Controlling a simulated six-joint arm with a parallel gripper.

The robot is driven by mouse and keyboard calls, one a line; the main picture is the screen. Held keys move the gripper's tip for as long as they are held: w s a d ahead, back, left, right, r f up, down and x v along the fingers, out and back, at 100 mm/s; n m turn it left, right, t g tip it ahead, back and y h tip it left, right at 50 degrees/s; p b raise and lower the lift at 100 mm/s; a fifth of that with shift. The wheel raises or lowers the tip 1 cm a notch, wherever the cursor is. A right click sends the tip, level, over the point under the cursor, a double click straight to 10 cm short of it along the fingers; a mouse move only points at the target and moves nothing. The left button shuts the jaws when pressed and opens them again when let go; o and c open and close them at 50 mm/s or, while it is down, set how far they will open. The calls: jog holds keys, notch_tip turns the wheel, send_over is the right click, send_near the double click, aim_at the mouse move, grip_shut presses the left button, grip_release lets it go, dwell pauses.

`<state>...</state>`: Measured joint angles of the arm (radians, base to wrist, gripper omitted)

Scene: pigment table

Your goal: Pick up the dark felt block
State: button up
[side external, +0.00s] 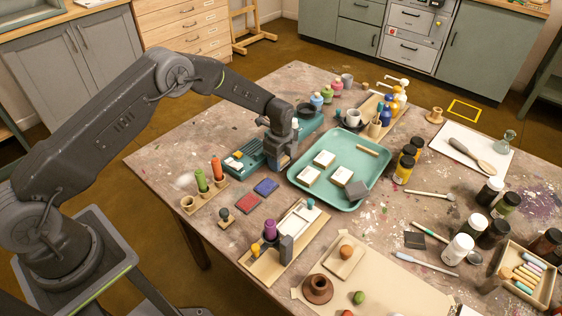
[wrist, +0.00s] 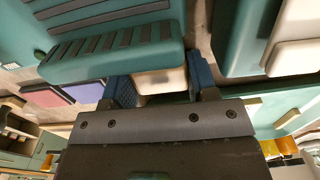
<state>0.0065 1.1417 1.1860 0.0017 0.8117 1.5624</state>
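Several dark pieces could be the felt block, and I cannot tell which is felt. A dark upright block (side external: 287,248) stands on the wooden board in front. My gripper (side external: 280,158) is low between the ribbed teal rack and the tray, apart from all three. In the wrist view its blue-padded fingers (wrist: 162,88) stand apart, with a cream block (wrist: 160,80) beyond the gap.
The ribbed teal rack (side external: 248,153) is close beside my gripper. Pale blocks (side external: 324,158) lie in the tray. Black-lidded jars (side external: 458,249) and a chalk box (side external: 527,271) crowd the right side. Red and blue pads (side external: 266,187) lie at front left.

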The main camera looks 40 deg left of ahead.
jog(key=shift+c, duration=1)
jog(key=shift+r, duration=0.15)
jog(key=shift+r, duration=0.25)
notch_tip(320, 180, up, 4)
jog(key=shift+f, duration=0.2)
jog(key=s+a+r, duration=0.5)
jog(key=a+r, duration=0.1)
jog(key=a, duration=0.4)
jog(key=shift+a+r, duration=0.25)
jog(key=shift+r, duration=0.1)
